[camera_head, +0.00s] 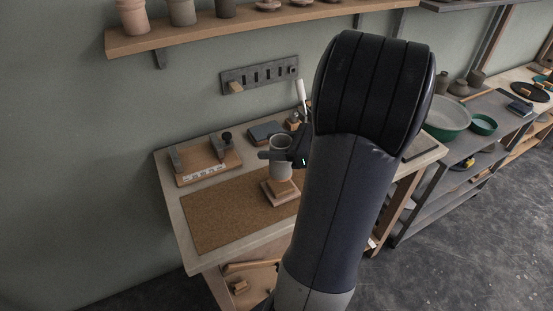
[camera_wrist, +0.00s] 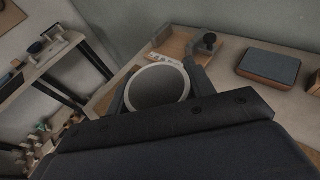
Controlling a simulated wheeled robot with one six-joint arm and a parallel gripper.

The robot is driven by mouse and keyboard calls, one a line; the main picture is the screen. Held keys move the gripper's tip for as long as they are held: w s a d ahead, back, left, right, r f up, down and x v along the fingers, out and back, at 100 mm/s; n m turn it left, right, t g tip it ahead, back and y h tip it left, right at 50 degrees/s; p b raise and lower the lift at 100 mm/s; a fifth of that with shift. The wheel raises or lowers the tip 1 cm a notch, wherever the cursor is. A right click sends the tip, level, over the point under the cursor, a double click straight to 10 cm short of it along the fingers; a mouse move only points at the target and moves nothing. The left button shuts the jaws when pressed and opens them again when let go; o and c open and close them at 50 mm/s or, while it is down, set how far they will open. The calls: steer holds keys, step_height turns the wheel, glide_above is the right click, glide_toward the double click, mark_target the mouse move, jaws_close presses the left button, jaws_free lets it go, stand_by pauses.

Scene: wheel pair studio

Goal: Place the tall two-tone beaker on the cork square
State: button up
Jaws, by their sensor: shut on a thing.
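The tall two-tone beaker (camera_head: 281,144), grey above and paler below, is upright between the jaws of my gripper (camera_head: 277,156). In the wrist view I look into the round rim and dark inside of the beaker (camera_wrist: 158,86), with a finger of my gripper (camera_wrist: 160,92) on either side. My gripper is shut on it. Directly below the beaker is a small stack with a brown square top (camera_head: 271,188) on a paler base; I cannot tell whether the beaker touches it. A wide brown cork-like mat (camera_head: 225,214) lies under the stack.
A wooden board with a dark knob (camera_head: 207,161) and a blue-topped box (camera_head: 264,132) stand behind on the table. A slotted rack (camera_head: 260,74) and a shelf of pots (camera_head: 250,25) are on the wall. The mat's left part is clear.

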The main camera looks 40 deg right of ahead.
steer(key=shift+f, duration=1.8)
steer(key=shift+f, duration=0.1)
steer(key=shift+f+b, duration=0.15)
steer(key=shift+b, duration=0.2)
steer(key=o, duration=1.1)
steer(key=shift+r, duration=0.3)
steer(key=v, duration=1.2)
